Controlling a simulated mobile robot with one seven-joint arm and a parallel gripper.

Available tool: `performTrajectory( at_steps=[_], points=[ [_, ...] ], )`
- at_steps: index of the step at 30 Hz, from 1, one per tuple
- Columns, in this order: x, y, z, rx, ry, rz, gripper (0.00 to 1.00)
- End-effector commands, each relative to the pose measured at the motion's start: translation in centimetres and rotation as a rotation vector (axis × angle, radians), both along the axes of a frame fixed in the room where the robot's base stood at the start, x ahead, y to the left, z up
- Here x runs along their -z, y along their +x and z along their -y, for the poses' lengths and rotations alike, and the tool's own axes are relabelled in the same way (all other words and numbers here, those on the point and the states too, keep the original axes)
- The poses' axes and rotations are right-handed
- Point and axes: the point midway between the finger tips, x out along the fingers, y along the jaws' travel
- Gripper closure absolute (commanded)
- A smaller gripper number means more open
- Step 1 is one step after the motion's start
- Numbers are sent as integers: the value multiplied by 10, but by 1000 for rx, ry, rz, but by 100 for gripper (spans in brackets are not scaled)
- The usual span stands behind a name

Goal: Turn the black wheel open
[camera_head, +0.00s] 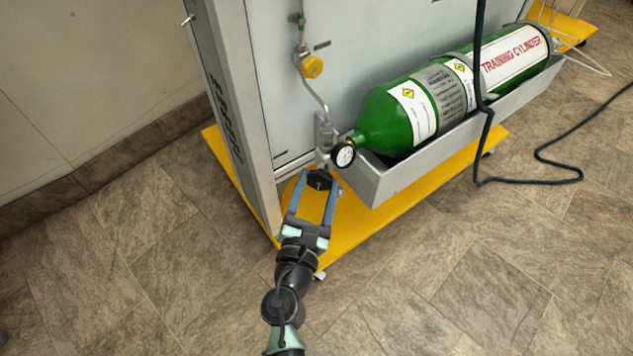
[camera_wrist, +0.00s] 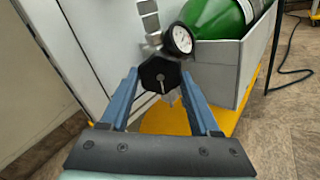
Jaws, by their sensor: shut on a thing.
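The black wheel (camera_head: 319,180) sits at the lower end of the valve, just below the pressure gauge (camera_head: 343,154). In the wrist view the black wheel (camera_wrist: 160,75) faces me, with a light mark on its face. My gripper (camera_head: 318,184) reaches it from below, with its two blue fingers on either side of the wheel's rim. The gripper also shows in the wrist view (camera_wrist: 160,82), its fingers shut on the wheel. The fingertips are partly hidden at the wheel's sides.
A green training cylinder (camera_head: 390,121) lies in a grey tray (camera_head: 395,181) to the right. A yellow knob (camera_head: 312,66) is above on the pipe. A grey upright post (camera_head: 243,115) stands close on the left. A dark hose (camera_head: 480,150) hangs at right. The front floor is clear.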

Motion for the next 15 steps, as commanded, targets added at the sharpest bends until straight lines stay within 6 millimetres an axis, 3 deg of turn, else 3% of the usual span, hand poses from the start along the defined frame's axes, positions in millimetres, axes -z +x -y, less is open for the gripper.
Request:
performTrajectory(
  at_steps=[15],
  points=[
    [2, -1, 0, -1, -84, -20, 93]
  ],
)
